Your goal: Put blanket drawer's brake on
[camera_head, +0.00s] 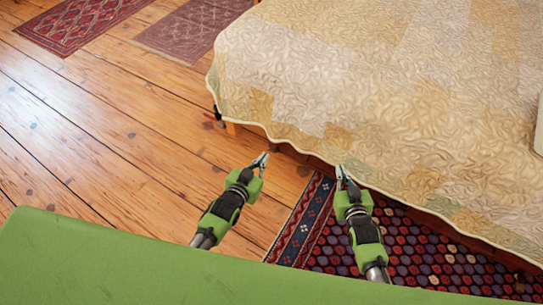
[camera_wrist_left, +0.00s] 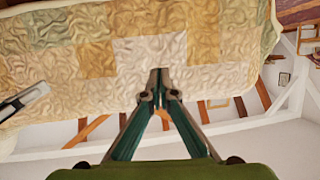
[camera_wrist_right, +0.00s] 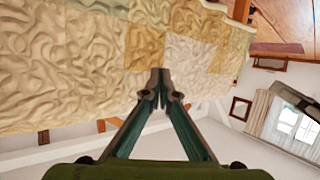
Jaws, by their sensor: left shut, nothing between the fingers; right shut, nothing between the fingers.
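The bed, covered by a quilted patchwork blanket (camera_head: 340,80), fills the upper right of the head view. A reddish-brown wooden edge (camera_head: 290,150) shows below the quilt's hem; I cannot tell whether it is the blanket drawer. A small dark part (camera_head: 215,114) sits at the bed's left corner, too small to identify. No brake can be made out. My left gripper (camera_head: 263,158) is shut and empty, just in front of the bed's edge. My right gripper (camera_head: 342,173) is shut and empty by the quilt's hem. Both also show closed in the left wrist view (camera_wrist_left: 160,76) and right wrist view (camera_wrist_right: 159,76).
A patterned red and dark rug (camera_head: 420,250) lies under and before the bed. Bare wooden floor (camera_head: 100,150) is open to the left. Two small red rugs (camera_head: 75,22) (camera_head: 190,28) lie farther back. A green surface (camera_head: 150,270) fills the lower foreground.

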